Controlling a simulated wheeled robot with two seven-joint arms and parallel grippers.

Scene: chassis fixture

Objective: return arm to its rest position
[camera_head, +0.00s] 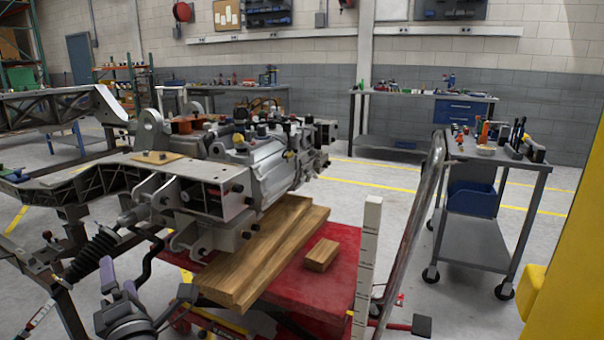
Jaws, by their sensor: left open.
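My left gripper (118,280) is at the bottom left, in front of the chassis fixture. Its two pale purple-grey fingers point up and stand apart, with nothing seen between them. A black coil spring (92,257) and a dark curved hose show close behind it. The grey metal chassis (85,180) carries a large silver drive unit (270,160) behind and to the right of the gripper. My right gripper is not in view.
Wooden planks (265,265) and a small wood block (321,255) lie on a red lift table (335,285). A tool cart (480,225) stands at the right, near a yellow structure (570,270). Workbenches line the back wall. Open floor lies between them.

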